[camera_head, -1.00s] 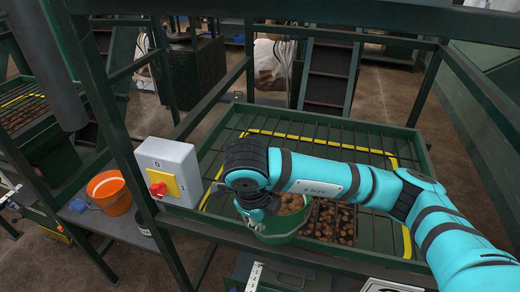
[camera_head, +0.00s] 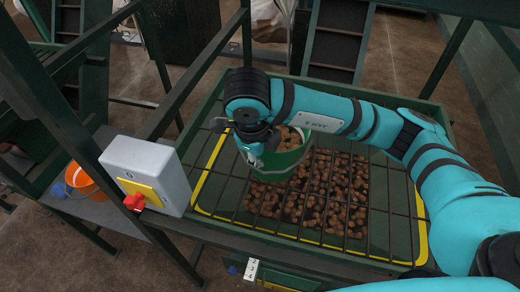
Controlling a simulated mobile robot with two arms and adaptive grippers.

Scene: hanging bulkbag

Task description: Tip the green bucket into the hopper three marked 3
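The green bucket (camera_head: 284,165) is held over the barred grate of a green hopper (camera_head: 405,240) with a yellow line around its inside. Brown lumps (camera_head: 292,139) show in the bucket's mouth, and part of its pale inner wall is bare. The bucket looks tilted; how far is hard to tell. My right gripper (camera_head: 254,155) is at the bucket's left rim and looks shut on it, its fingers partly hidden under the teal arm. Many brown lumps (camera_head: 330,195) lie under the bars below. A small number strip (camera_head: 251,270) is at the hopper's front. My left gripper is not in view.
A grey switch box (camera_head: 150,172) with a red knob stands left of the hopper, close to the bucket. An orange bucket (camera_head: 88,180) is on a shelf farther left. Dark green posts frame the hopper. The grate's right side is clear.

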